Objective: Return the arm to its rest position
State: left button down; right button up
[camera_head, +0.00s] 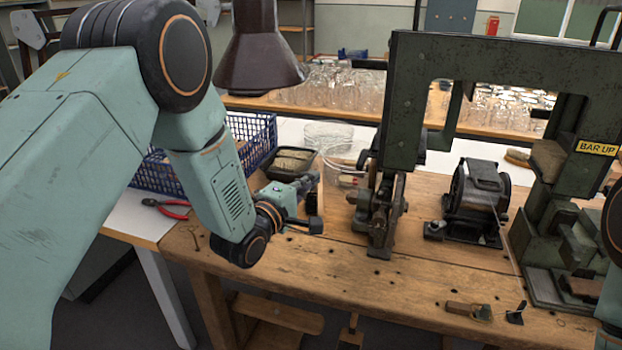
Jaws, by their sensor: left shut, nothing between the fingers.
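My left arm comes in from the left, large and pale green, and bends down over the left end of the wooden bench (330,270). My left gripper (316,226) is shut and empty, just above the bench top and left of the green machine frame (405,110). Part of the gripper is hidden behind its own wrist. Of my right arm only a sliver shows at the right edge; its gripper is out of view.
A blue crate (160,175), a dark tray of bristles (290,162) and clear bowls (328,135) stand behind the left gripper. Red-handled pliers (172,209) lie at left. A dark motor (477,195) and a press marked BAR UP (597,148) stand at right. The bench's front middle is clear.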

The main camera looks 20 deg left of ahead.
pick_arm(q)
jog(key=s+a+f+m+g+y+b, duration=0.15)
jog(key=s+f+m+g, duration=0.3)
jog(key=s+f, duration=0.45)
jog(key=s+a+f+m+g+y, duration=0.25)
jog(key=s+f+m, duration=0.35)
jog(key=f, duration=0.5)
jog(key=s+f+m+g+b, duration=0.1)
jog(key=s+f+g, duration=0.2)
jog(key=s, duration=0.7)
jog(key=s+f+m+g+b, duration=0.1)
jog(key=s+f+g, duration=0.3)
jog(key=s, duration=0.6)
jog(key=s+f+m+g+y+b, duration=0.1)
jog(key=s+f+m+g, duration=0.1)
jog(key=s+f, duration=0.4)
jog(key=s+g, duration=0.1)
jog(key=s, duration=0.4)
jog(key=shift+a, duration=0.4)
